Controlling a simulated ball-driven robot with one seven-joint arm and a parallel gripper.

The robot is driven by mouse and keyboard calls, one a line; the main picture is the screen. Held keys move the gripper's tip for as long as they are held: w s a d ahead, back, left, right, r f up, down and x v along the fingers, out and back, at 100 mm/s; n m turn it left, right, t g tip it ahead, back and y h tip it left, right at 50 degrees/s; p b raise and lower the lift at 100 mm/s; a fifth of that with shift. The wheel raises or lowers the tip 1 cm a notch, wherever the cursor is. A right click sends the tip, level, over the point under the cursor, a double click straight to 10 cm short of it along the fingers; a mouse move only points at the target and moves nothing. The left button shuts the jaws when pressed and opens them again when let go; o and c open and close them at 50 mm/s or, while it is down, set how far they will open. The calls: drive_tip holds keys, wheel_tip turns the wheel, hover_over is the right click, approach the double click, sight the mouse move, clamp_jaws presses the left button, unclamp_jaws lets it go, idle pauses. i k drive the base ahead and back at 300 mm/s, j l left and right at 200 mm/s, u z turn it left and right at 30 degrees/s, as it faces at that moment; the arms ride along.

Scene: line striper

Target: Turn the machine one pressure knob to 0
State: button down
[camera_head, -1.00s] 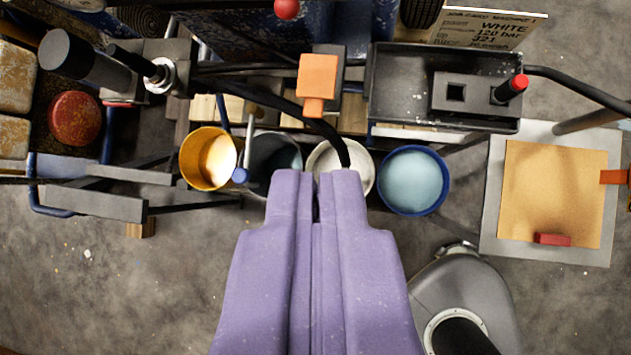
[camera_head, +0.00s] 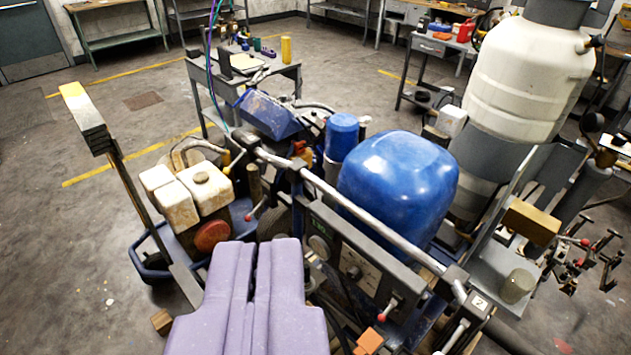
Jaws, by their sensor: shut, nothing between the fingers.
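My gripper (camera_head: 272,246), with purple fingers, is shut and empty at the bottom left of centre. Its tips lie in front of the near side of a line striper, and I cannot tell whether they touch it. The machine's dark control panel (camera_head: 338,243) stands right of the tips, seen at a slant. It bears a small green display (camera_head: 321,227), a round dial (camera_head: 318,246) and a small dark knob (camera_head: 354,272) on a pale plate. I cannot tell which part is the pressure knob, nor read any setting. The fingers hide part of the machine's lower left.
A grey handlebar (camera_head: 350,205) crosses above the panel. A blue tank (camera_head: 398,187) stands behind it. Open floor (camera_head: 60,240) lies at far left.

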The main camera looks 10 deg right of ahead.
sight(354, 274)
drive_tip(key=i+j, duration=0.5)
drive_tip(key=j, duration=0.2)
drive_tip(key=i+j+z, duration=0.1)
drive_tip(key=i+j, duration=0.2)
drive_tip(key=j, duration=0.1)
